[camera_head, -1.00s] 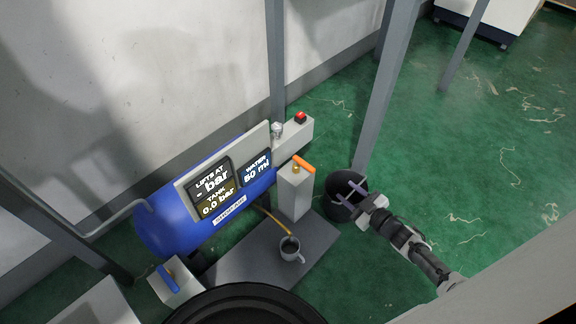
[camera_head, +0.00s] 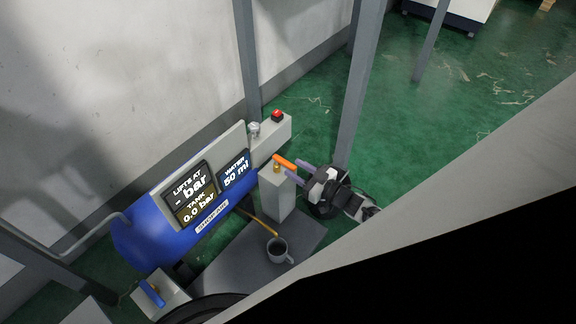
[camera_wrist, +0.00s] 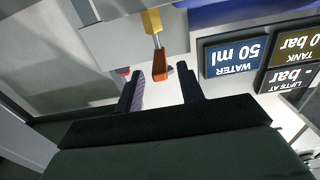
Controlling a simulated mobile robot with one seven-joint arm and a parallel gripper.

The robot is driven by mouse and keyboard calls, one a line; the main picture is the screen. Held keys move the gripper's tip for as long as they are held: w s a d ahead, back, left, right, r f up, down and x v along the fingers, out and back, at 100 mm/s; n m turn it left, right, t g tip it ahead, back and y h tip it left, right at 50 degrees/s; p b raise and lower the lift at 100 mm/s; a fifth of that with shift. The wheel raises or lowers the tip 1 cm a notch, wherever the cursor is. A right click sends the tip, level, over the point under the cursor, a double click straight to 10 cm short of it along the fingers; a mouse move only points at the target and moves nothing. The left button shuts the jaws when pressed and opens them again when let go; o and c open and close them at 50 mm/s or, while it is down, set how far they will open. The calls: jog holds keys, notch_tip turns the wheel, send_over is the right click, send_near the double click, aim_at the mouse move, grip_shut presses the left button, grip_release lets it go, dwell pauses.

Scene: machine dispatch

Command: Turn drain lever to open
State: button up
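An orange lever (camera_head: 284,161) sits on a brass valve on top of a grey post, right of the blue tank (camera_head: 160,240). The wrist view shows the lever (camera_wrist: 160,68) nearly end-on, with its brass stem behind it. My gripper (camera_head: 302,170) is at the right of the post, close to the lever. In the wrist view my gripper (camera_wrist: 162,88) is open, and the lever's end lies just beyond and between its fingertips. I cannot tell whether they touch. A second, blue lever (camera_head: 152,294) stands on a block at the lower left.
A mug (camera_head: 278,250) stands on the grey base plate below a yellow tube. The display panel (camera_head: 206,186) reads tank 0.0 bar and water 50 ml. A red button (camera_head: 277,116) sits behind. Grey uprights (camera_head: 352,100) stand behind my gripper. Green floor is clear farther right.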

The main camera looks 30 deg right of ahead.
jog(key=shift+x, duration=1.95)
grip_shut()
